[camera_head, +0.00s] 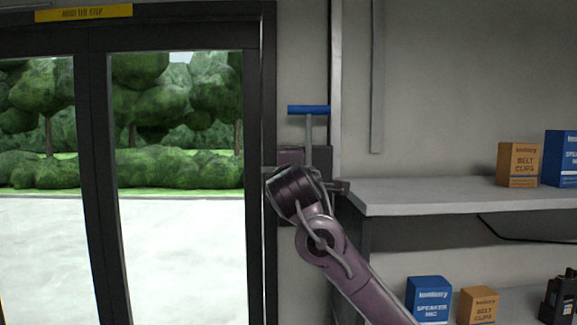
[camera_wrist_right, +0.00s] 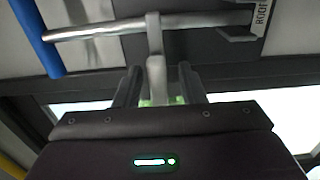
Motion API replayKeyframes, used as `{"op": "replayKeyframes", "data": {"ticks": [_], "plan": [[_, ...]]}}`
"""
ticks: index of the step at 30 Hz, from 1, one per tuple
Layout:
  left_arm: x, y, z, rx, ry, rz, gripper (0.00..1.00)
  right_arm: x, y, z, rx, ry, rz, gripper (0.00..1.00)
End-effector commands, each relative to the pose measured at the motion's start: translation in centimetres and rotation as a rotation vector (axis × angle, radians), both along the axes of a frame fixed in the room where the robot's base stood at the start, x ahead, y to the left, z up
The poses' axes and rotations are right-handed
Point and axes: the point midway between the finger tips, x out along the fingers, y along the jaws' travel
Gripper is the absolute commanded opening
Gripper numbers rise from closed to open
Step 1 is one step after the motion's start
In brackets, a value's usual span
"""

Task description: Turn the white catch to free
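A pale grey-white catch (camera_wrist_right: 156,72) shows in the right wrist view, projecting toward my gripper beside a metal lever (camera_wrist_right: 110,30). The lever ends in a blue handle (camera_wrist_right: 38,38). My right gripper (camera_wrist_right: 158,84) has its two dark fingers apart, one on each side of the catch, with visible gaps; no grip shows. My right wrist hides the catch and the fingertips there. My left gripper is not in view.
A glazed door with a dark frame (camera_head: 256,200) is at left, under a yellow sign (camera_head: 83,13). A grey shelf (camera_head: 440,197) on the right reaches close to my right wrist and holds boxes (camera_head: 518,165). A white label (camera_wrist_right: 262,18) lies at the lever's other end.

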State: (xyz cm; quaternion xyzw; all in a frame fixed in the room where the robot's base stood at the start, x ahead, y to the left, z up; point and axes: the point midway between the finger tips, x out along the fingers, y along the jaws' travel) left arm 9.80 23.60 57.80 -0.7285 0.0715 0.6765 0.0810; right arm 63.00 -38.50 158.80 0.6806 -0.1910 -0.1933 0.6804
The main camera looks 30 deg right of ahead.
Motion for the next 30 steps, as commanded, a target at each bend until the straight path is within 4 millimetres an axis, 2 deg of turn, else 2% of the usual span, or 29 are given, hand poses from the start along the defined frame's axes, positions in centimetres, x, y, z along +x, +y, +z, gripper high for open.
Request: {"op": "replayKeyframes", "data": {"ticks": [3, 7, 16, 30], "plan": [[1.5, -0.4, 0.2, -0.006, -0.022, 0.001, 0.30, 0.1, 0.0, 0.0, -0.001, -0.001, 0.001, 0.36], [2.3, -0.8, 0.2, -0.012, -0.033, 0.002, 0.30, 0.1, 0.0, 0.0, -0.001, -0.001, 0.001, 0.36], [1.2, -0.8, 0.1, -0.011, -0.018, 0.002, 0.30, 0.1, 0.0, 0.0, 0.000, -0.001, 0.001, 0.00], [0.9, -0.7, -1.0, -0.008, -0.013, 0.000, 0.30, 0.1, -0.1, -0.2, 0.087, -0.055, 0.000, 0.00]]}}
